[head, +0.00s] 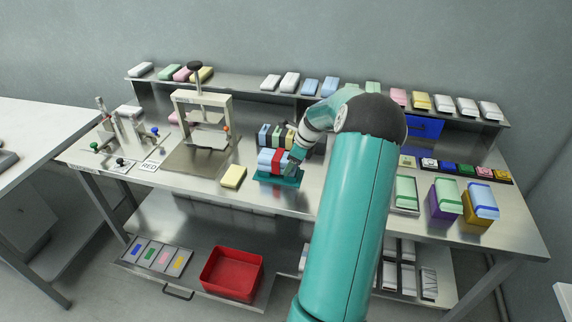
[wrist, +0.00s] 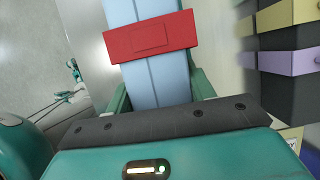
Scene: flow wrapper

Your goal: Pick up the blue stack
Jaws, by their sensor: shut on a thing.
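The blue stack (head: 265,158) is light blue with a red band (head: 278,161) around it. It is at a teal stand (head: 278,178) on the steel bench; I cannot tell whether it touches the stand. In the wrist view the blue stack (wrist: 157,76) runs up from my gripper (wrist: 160,93), with the red band (wrist: 150,36) across it. One green finger shows on each side of the stack, and my gripper is shut on it. In the head view my gripper (head: 291,165) is at the right of the stack, partly hidden by my arm.
Banded rolls (head: 276,134) stand just behind the stack. A yellow pack (head: 233,177) lies to the left, near a press (head: 203,120). A shelf (head: 240,89) with coloured packs runs along the back. Purple (head: 442,205) and gold (head: 476,210) boxes stand at the right.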

